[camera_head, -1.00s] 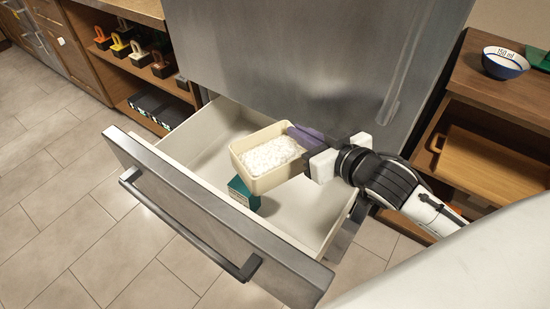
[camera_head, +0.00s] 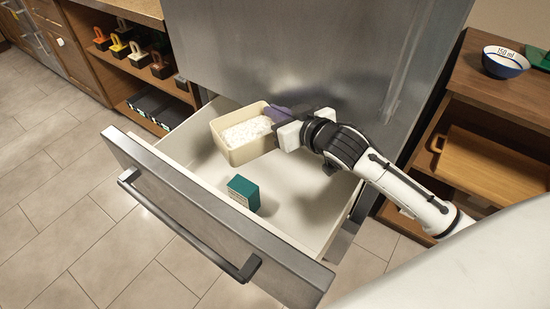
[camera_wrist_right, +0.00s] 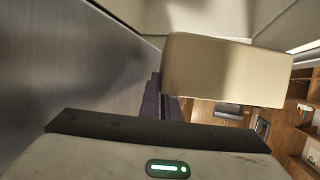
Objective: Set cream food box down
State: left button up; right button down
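The cream food box (camera_head: 232,153), open at the top and filled with white grains, is in the head view above the back left part of the open drawer (camera_head: 290,215). The box looks held above the drawer floor; the exact gap is hard to tell. My left gripper is not in view.
A small green box (camera_head: 243,192) stands on the drawer floor. The steel front of the fridge (camera_head: 310,60) rises right behind the box and gripper. The drawer floor right of the green box is clear. A bowl (camera_head: 505,62) stands on the right cabinet.

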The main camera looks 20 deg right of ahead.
notch_tip(320, 180, down, 16)
jog(key=b, duration=0.4)
jog(key=shift+f+b, duration=0.25)
jog(key=shift+b, duration=0.1)
jog(key=shift+f, duration=0.1)
jog(key=shift+f+b, duration=0.3)
jog(key=shift+f, duration=0.25)
jog(key=c, duration=2.4)
grip_release()
jog(key=shift+f, duration=0.1)
jog(key=o, duration=0.4)
